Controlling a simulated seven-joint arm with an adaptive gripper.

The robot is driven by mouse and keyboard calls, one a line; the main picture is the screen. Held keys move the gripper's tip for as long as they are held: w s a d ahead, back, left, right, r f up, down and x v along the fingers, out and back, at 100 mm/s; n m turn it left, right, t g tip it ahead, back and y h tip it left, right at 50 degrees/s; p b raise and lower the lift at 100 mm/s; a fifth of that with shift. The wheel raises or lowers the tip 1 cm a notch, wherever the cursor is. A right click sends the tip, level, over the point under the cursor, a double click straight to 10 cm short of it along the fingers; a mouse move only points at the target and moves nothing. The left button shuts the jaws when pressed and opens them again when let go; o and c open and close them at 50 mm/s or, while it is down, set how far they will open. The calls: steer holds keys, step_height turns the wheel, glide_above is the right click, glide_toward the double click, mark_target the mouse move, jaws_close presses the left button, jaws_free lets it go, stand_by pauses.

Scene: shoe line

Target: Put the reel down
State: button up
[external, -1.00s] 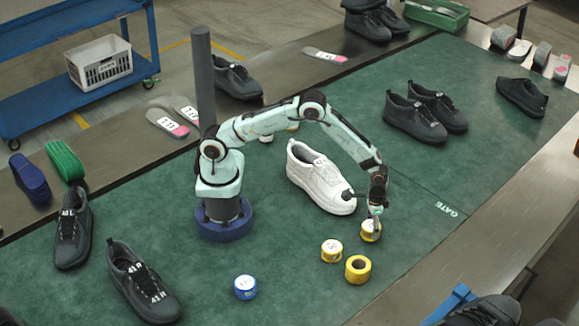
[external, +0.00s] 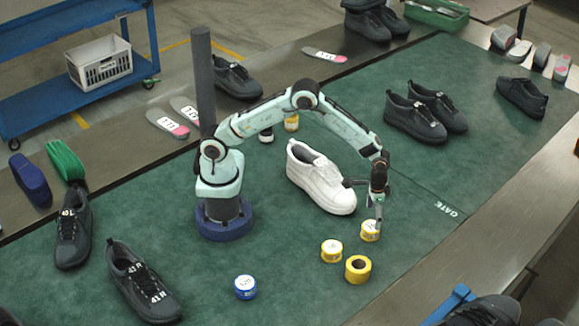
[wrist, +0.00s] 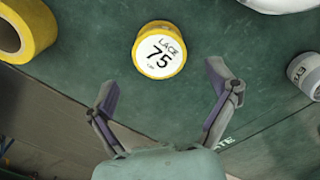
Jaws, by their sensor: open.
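A yellow reel (external: 370,231) with a white top stands on the green belt to the right of the white shoe. In the wrist view the same reel (wrist: 160,50) shows its label, "LACE 75", and stands upright. My gripper (external: 378,217) is just above it. In the wrist view my gripper (wrist: 160,82) has its two fingers spread wide, with nothing between the tips. The reel lies beyond the fingertips, and no finger appears to touch it.
Another yellow reel (external: 331,251) and a plain yellow roll (external: 358,270) stand close by. A white shoe (external: 321,178) is behind my gripper. A blue reel (external: 245,287) stands farther left. The belt (external: 430,240) is clear to the right.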

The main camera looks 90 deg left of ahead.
mark_target(372, 226)
step_height(372, 226, up, 8)
steer(key=s+a+r, duration=0.3)
steer(key=s+r, duration=0.7)
steer(key=s, duration=0.2)
steer(key=s+a+r+m, duration=0.1)
steer(key=s+a, duration=0.1)
steer(key=s, duration=1.6)
steer(key=shift+s+y, duration=0.4)
